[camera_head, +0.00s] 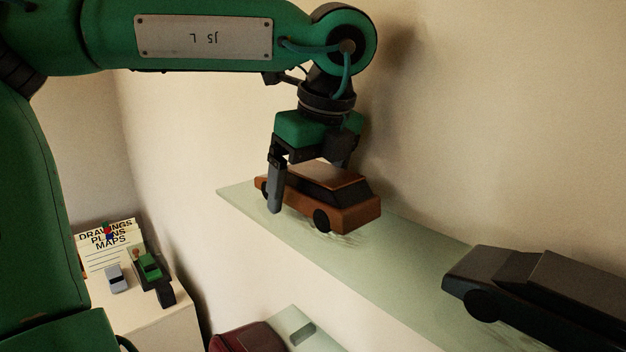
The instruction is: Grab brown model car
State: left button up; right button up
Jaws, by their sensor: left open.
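The brown model car (350,207) stands on the upper pale green shelf (405,268), near the shelf's left end. My left gripper (308,195) is above and around the car, pointing down. Its jaws are open. One grey finger is on the near side of the car, low beside its body. The other finger is mostly hidden behind the car's roof. I cannot tell whether either finger touches the car. My right gripper is not in view.
A dark grey model car (540,290) stands on the same shelf at the right. A dark red car (246,338) is below. A white cabinet (165,325) at the left holds a sign (108,243) and small items. The wall (500,110) is close behind the shelf.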

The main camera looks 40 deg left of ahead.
pick_arm(q)
jog(key=shift+s+d, duration=0.1)
jog(key=shift+d, duration=0.1)
jog(key=shift+c, duration=0.9)
jog(key=c, duration=1.1)
jog(key=shift+r, duration=0.15)
jog(key=shift+r+b, duration=0.45)
jog(key=shift+r, duration=0.05)
notch_tip(320, 180, up, 13)
jog(key=b, duration=0.3)
notch_tip(320, 180, up, 6)
jog(key=p, duration=0.5)
send_over(310, 167)
jog(key=shift+f, duration=0.1)
